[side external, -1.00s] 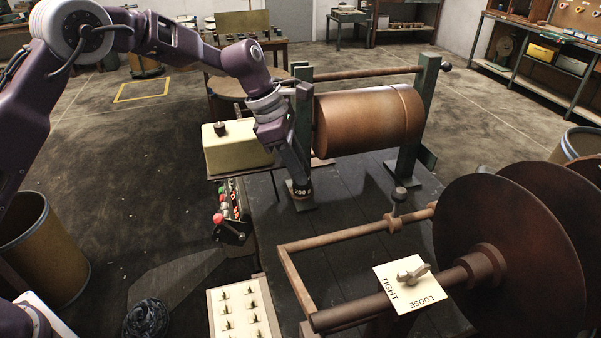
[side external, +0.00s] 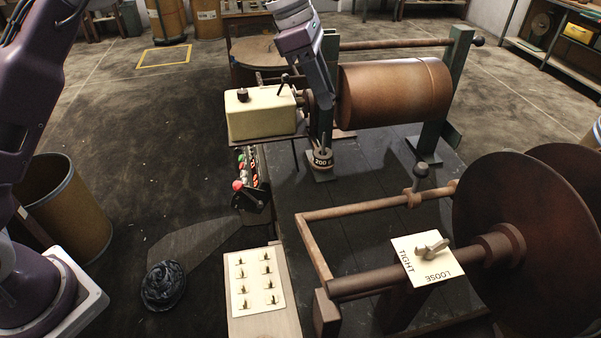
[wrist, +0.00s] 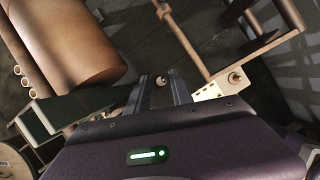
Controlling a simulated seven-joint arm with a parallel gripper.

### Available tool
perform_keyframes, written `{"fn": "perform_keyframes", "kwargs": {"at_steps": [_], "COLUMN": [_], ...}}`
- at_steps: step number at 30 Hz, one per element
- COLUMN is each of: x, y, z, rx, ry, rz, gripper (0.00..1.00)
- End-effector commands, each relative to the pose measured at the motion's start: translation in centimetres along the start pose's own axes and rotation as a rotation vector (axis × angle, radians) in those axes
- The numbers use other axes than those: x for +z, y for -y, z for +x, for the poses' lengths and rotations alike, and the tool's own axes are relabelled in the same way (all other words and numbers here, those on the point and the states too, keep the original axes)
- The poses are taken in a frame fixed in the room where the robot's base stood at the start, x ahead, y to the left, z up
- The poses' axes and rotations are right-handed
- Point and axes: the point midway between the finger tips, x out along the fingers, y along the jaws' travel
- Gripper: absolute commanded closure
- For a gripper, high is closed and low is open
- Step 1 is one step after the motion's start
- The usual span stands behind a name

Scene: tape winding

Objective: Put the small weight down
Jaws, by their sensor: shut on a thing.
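The small weight (side external: 321,159) is a dark, short cylinder with a pale band marked "200". My gripper (side external: 321,147) comes down on it from above and is shut on it. The weight shows low over the grey foot plate (side external: 318,174) of the near green post, left of the copper-brown drum. I cannot tell whether its underside touches the plate. In the wrist view, my gripper's fingers (wrist: 160,92) have the weight's small round top (wrist: 160,80) between them. The fingers hide part of the weight.
The brown drum (side external: 395,95) is close right of my gripper. A cream box (side external: 262,114) with a knob is close left. A rusty bar frame (side external: 365,212) and large discs (side external: 535,235) lie in front and right. The dark bench top (side external: 360,190) between is mostly bare.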

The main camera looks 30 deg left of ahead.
Motion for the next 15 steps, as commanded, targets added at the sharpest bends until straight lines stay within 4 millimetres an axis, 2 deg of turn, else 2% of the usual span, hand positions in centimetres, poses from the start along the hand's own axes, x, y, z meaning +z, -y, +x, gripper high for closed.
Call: {"fn": "perform_keyframes", "kwargs": {"at_steps": [1, 5, 15], "x": [0.6, 1.5, -0.3], "y": [-0.1, -0.1, 1.0], "z": [-1.1, -3.4, -4.0], "rx": [0.005, 0.005, 0.119], "ry": [0.003, 0.002, 0.001], "rz": [0.003, 0.003, -0.287], "gripper": [1.0, 1.0, 1.0]}}
